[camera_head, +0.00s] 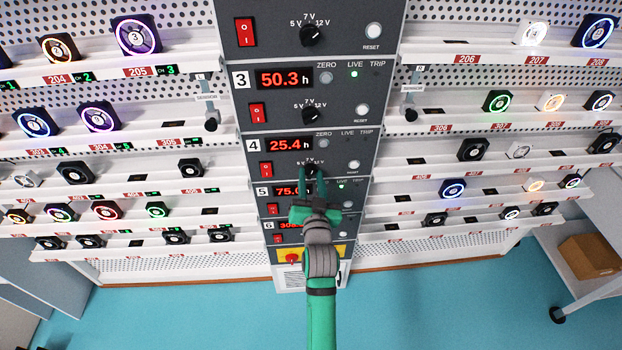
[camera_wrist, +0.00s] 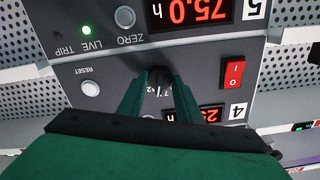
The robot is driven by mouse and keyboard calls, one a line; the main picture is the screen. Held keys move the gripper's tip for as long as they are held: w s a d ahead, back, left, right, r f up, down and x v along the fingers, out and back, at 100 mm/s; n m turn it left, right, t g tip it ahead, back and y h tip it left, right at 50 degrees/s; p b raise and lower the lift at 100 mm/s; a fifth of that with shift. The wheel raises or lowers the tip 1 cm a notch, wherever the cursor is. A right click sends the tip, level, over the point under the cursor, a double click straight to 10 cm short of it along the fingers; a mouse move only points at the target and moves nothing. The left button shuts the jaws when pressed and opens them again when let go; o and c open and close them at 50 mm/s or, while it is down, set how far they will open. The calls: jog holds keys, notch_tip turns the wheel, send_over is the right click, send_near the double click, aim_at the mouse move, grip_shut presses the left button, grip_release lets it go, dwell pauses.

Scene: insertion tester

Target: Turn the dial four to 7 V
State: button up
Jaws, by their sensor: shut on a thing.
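Dial four (camera_head: 312,168) is a black knob on the grey panel marked 4, below its red 25.4 h display (camera_head: 291,145). In the wrist view, which is upside down, the dial (camera_wrist: 160,75) sits between the displays of panels 4 and 5. My green gripper (camera_head: 314,178) reaches up to it from below, and its two fingers (camera_wrist: 160,84) are shut on the dial from either side. The fingers cover much of the knob and its scale. Part of the 7 and 12 marks shows, but I cannot tell where the pointer stands.
A red rocker switch (camera_wrist: 233,73) and a white reset button (camera_wrist: 90,88) flank the dial. Panel 5's display (camera_wrist: 190,12) is close by. Dial three (camera_head: 311,116) is on the panel above. Shelves with fans line both sides.

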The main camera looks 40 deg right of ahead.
jog(key=shift+n, duration=1.4)
jog(key=shift+d, duration=0.1)
jog(key=o, duration=1)
jog(key=shift+o, duration=0.2)
jog(key=v, duration=1)
jog(key=shift+s+a, duration=0.25)
jog(key=shift+s, duration=0.05)
jog(key=shift+s, duration=0.1)
